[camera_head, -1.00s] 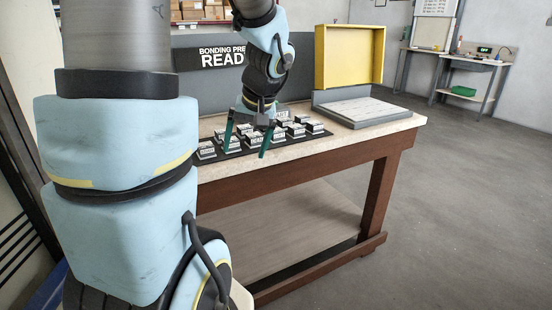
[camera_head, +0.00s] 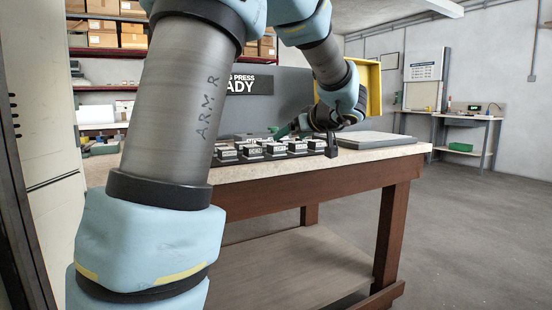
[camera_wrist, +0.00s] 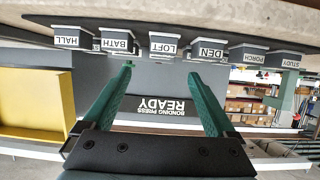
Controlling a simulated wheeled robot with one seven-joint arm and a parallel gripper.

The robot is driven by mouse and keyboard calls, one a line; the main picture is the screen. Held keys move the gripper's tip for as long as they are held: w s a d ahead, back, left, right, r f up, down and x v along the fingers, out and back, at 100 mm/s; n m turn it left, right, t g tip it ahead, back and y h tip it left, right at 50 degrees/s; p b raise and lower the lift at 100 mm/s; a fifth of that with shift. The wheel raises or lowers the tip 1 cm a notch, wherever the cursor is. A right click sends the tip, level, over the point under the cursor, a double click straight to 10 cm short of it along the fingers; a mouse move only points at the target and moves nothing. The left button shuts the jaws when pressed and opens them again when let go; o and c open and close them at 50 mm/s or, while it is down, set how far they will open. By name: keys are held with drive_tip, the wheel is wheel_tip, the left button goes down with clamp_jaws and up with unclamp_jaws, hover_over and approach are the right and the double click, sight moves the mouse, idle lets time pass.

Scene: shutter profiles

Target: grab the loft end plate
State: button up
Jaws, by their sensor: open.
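The loft end plate, a grey block with a white face marked LOFT (camera_wrist: 163,47), shows upside down near the top middle of the wrist view. It stands in a row between the BATH block (camera_wrist: 116,43) and the DEN block (camera_wrist: 211,51). My gripper (camera_wrist: 160,72) is open and empty, its two green fingers apart and their tips just below the LOFT block in the picture, not around it. In the head view a green finger of my gripper (camera_head: 284,131) shows at the blocks on the bench; the labels there are too small to read.
HALL (camera_wrist: 72,41), PORCH (camera_wrist: 246,54) and STUDY (camera_wrist: 284,60) blocks flank the row closely. A bonding press sign (camera_wrist: 160,106) stands behind.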

sight(277, 145)
drive_tip(key=p+x, duration=0.1)
drive_tip(key=x, duration=0.9)
drive_tip(key=shift+s+a+f, duration=0.15)
drive_tip(key=shift+a+f, duration=0.05)
clamp_jaws()
idle(0.4)
